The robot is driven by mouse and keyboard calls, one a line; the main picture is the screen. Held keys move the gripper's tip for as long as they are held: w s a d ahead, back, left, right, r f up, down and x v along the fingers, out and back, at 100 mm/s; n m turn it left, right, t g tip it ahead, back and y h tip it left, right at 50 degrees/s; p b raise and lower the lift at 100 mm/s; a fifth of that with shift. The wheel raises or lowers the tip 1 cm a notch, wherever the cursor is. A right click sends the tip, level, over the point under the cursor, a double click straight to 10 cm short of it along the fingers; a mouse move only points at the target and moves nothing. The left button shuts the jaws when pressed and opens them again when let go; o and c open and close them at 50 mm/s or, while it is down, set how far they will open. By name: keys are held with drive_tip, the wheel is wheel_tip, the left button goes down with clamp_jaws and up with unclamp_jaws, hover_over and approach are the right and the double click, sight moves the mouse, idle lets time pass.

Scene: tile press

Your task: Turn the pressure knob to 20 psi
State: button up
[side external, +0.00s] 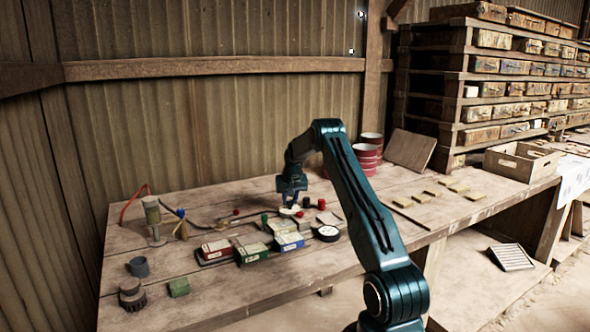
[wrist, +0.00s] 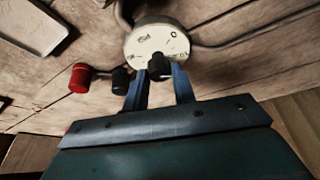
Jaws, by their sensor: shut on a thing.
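A round regulator with a white marked dial face (wrist: 150,42) lies on the wooden table in the wrist view. It also shows as a small pale disc under my gripper in the side view (side external: 289,212). A black knob (wrist: 158,66) sits at the near edge of the dial. My gripper (wrist: 160,72) has one blue finger on each side of this knob and is shut on it. My gripper also shows in the side view (side external: 291,202), pointing down at the table. The dial's markings are too small to read, so I cannot tell the setting.
A red cap (wrist: 79,78) and a black fitting (wrist: 122,80) sit just left of the knob. A grey tray (wrist: 42,22) lies farther left. Small boxes (side external: 289,241) and a black-rimmed round gauge (side external: 328,233) stand near my gripper. Red cans (side external: 366,158) stand behind.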

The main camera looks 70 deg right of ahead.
sight(289, 201)
drive_tip(key=m, duration=0.2)
drive_tip(key=m+g, duration=0.1)
drive_tip(key=m, duration=0.1)
drive_tip(key=m+g, duration=0.1)
drive_tip(key=m, duration=0.1)
drive_tip(key=shift+w+h, duration=0.25)
drive_tip(key=shift+h, duration=0.05)
drive_tip(key=m+g, duration=0.2)
drive_tip(key=m, duration=0.2)
drive_tip(key=shift+w+m+y, duration=0.1)
drive_tip(key=shift+m+y, duration=0.3)
drive_tip(key=shift+m, duration=0.4)
drive_tip(key=o, duration=1)
drive_tip(key=shift+r, duration=0.1)
drive_tip(key=shift+v, duration=1.45)
drive_tip(key=shift+w+a, duration=0.2)
drive_tip(key=shift+a, duration=0.1)
drive_tip(key=shift+w+a, duration=0.95)
drive_tip(key=shift+a, duration=0.7)
drive_tip(key=shift+w+a, duration=0.95)
drive_tip(key=shift+a, duration=0.7)
drive_tip(key=shift+w+a, duration=0.95)
drive_tip(key=shift+a, duration=0.75)
